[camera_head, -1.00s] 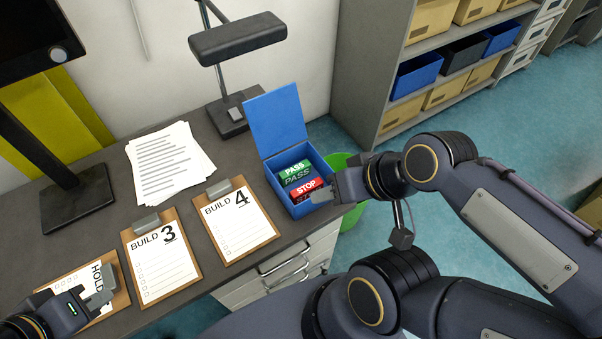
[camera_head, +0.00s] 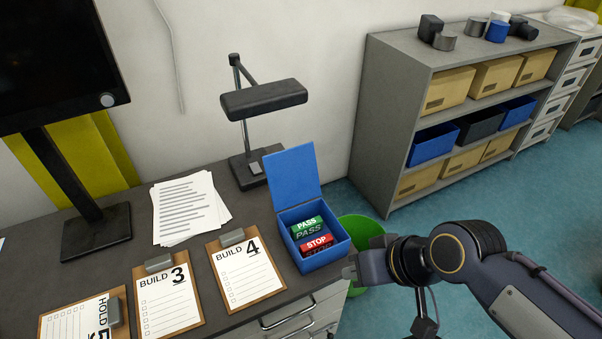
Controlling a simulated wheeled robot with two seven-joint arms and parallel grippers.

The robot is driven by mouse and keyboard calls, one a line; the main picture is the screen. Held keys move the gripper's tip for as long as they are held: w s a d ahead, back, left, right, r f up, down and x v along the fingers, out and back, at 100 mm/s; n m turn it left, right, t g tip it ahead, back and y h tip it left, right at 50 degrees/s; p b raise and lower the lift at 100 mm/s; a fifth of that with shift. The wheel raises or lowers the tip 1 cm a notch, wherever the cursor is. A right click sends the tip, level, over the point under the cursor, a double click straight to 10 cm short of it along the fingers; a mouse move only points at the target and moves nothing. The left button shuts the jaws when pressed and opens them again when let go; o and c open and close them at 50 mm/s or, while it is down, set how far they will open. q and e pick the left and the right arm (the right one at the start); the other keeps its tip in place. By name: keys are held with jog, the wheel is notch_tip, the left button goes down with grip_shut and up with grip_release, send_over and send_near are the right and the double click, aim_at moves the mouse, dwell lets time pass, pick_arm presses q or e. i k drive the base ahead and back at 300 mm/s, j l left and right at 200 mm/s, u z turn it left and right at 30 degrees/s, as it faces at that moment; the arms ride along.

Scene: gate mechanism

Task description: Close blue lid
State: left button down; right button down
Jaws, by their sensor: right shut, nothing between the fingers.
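The blue lid (camera_head: 291,176) stands raised and open, leaning slightly back at the rear of the blue box (camera_head: 325,257). The box sits near the right end of the desk. Inside it lie a green PASS block (camera_head: 307,227) and a red STOP block (camera_head: 317,243). My right gripper (camera_head: 350,269) is shut and empty. It is just right of the box's front right corner, well below the lid; whether it touches the box I cannot tell. My left gripper is not in view.
A black desk lamp (camera_head: 262,100) stands behind the lid. Clipboards (camera_head: 246,272) and papers (camera_head: 186,207) lie left of the box. A green bin (camera_head: 362,229) stands on the floor to the right, and a grey shelf (camera_head: 390,120) is behind it.

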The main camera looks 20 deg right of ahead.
aim_at(292, 175)
jog(key=k+j+u, duration=0.1)
jog(key=k+u, duration=0.25)
jog(key=k, duration=0.2)
jog(key=k+j+u, duration=0.25)
jog(key=k+u, duration=0.15)
jog(key=i+l+u, duration=0.1)
jog(key=l+u, duration=0.15)
jog(key=l, duration=0.75)
jog(key=l+u, duration=0.3)
jog(key=l, duration=2.2)
